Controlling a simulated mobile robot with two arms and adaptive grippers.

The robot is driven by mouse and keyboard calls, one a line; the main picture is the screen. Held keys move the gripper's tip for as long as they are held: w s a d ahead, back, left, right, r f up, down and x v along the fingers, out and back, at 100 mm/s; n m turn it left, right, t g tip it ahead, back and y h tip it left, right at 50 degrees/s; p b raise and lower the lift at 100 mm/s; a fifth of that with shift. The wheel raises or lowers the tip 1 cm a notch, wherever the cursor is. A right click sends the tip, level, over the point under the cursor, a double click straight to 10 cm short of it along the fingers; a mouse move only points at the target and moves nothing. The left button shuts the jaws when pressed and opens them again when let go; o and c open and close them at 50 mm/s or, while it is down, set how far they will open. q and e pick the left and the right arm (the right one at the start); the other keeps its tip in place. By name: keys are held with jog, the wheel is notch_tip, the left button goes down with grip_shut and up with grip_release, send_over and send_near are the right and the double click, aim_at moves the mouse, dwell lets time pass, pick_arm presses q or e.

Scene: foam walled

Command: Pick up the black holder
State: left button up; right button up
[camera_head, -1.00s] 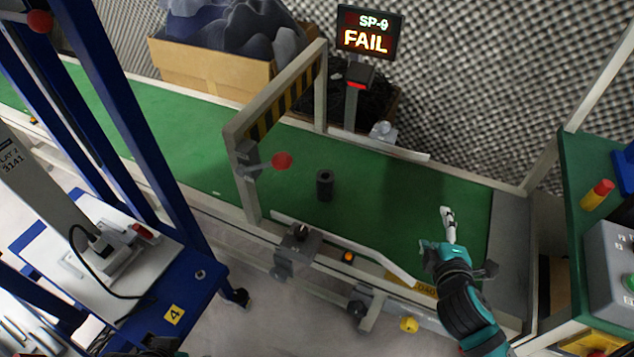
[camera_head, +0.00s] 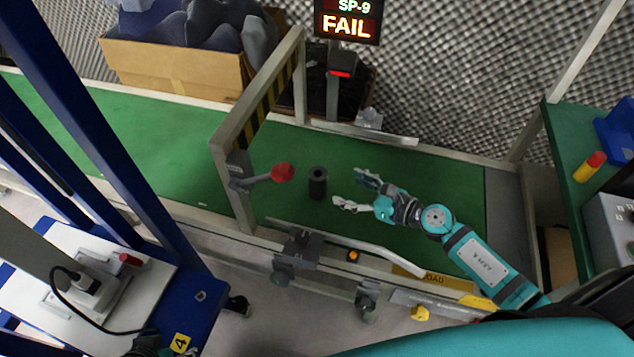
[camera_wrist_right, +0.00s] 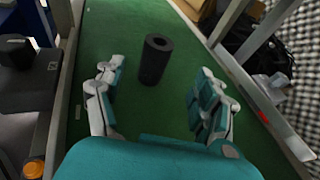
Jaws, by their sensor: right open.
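The black holder (camera_head: 317,184) is a dark upright cylinder with a hole in its top. It stands on the green conveyor belt (camera_head: 420,188), just right of the striped gate frame. My right gripper (camera_head: 350,190) is open over the belt, to the right of the holder, with its fingers pointing at it. In the right wrist view the holder (camera_wrist_right: 155,60) stands ahead of the two spread fingers (camera_wrist_right: 158,98), between their lines and apart from both. My left gripper does not clearly show.
A striped gate frame (camera_head: 228,150) with a red-knobbed lever (camera_head: 282,172) stands close left of the holder. A display reading FAIL (camera_head: 347,22) is behind the belt. A cardboard box (camera_head: 170,72) stands at the back left. A metal guide rail (camera_head: 360,245) runs along the front.

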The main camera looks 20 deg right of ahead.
aim_at(325, 181)
jog(key=x, duration=0.5)
jog(key=shift+w+a, duration=0.15)
jog(key=shift+f+b+x, duration=0.2)
jog(key=shift+b+x, duration=0.55)
jog(key=shift+x, duration=2)
jog(key=shift+s+a, duration=0.15)
jog(key=shift+s, duration=0.1)
jog(key=shift+r, duration=0.1)
grip_shut()
